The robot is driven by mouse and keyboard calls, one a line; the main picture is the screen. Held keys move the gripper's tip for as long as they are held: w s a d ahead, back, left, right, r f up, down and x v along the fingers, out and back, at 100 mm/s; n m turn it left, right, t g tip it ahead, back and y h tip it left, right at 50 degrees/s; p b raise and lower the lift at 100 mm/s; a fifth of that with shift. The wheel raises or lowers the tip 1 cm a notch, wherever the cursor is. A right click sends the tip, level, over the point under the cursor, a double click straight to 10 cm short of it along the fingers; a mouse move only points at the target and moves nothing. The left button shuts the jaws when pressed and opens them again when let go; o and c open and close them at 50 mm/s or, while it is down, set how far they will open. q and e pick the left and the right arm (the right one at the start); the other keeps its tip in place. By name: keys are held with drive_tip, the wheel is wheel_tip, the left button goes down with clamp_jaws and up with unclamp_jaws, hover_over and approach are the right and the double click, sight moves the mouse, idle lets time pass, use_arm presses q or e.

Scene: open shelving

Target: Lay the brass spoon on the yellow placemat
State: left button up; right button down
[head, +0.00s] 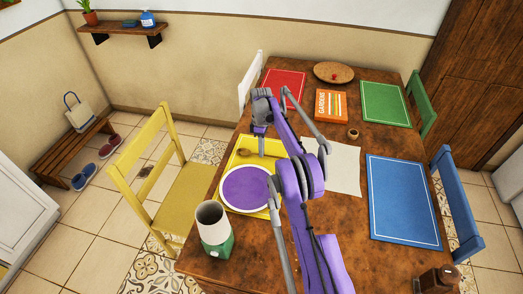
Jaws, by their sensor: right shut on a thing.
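The brass spoon (243,152) is over the far part of the yellow placemat (266,149), its round bowl pointing left. My right gripper (261,151) points down at the spoon's handle end and is shut on it. I cannot tell whether the spoon touches the mat or is held just above it. My right arm hides part of the mat's right side. My left gripper is out of view.
A purple plate (246,188) with a white rim covers the mat's near part. A green and white cup (214,229) stands nearer. Red (284,85), green (386,104) and blue (403,200) placemats, a Gardens book (331,104) and a round tray (333,72) lie around the table.

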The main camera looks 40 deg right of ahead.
drive_tip(key=shift+f, duration=0.2)
drive_tip(key=c, duration=1)
unclamp_jaws()
drive_tip(key=shift+p+v, duration=0.6)
drive_tip(key=shift+v, duration=3.35)
drive_tip(key=shift+s, duration=0.1)
